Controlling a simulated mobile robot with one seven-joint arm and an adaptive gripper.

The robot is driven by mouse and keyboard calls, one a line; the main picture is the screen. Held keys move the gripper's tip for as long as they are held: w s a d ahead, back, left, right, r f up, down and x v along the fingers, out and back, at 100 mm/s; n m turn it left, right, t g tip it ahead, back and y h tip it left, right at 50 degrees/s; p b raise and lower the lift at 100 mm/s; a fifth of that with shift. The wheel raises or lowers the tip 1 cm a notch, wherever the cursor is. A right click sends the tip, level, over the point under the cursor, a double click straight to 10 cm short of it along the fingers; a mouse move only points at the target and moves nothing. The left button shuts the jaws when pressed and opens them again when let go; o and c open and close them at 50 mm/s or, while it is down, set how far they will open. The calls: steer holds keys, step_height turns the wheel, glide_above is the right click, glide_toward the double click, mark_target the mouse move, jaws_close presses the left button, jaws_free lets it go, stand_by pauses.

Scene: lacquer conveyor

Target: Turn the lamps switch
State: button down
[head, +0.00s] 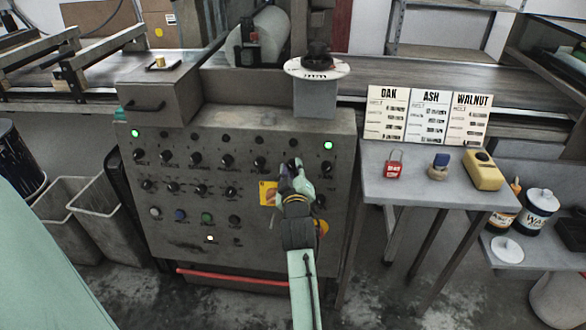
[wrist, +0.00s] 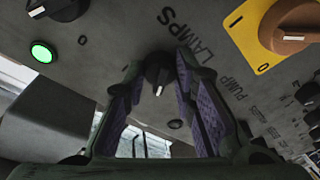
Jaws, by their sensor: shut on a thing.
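The lamps switch (wrist: 157,72) is a small black knob with a white pointer mark, on the grey control panel (head: 170,235). The printed word LAMPS stands beside it in the wrist view. My gripper (head: 294,175) reaches up to the upper right of the panel in the head view. In the wrist view my gripper (wrist: 159,80) has its two purple-padded fingers on either side of the knob, shut on it. The white mark points toward the bottom of the wrist picture. In the head view my fingers partly cover the knob.
A yellow plate with an orange-brown rotary switch (wrist: 275,30) sits close to my fingers. Several black knobs fill the panel, with a lit green lamp (head: 328,145) at the upper right. A side table (head: 400,190) stands right of the panel, holding a red padlock (head: 393,170).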

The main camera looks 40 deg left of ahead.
stand_by(0.3)
steer(key=c, duration=1.3)
jaws_free()
steer(key=v, duration=1.2)
steer(key=shift+r, duration=0.1)
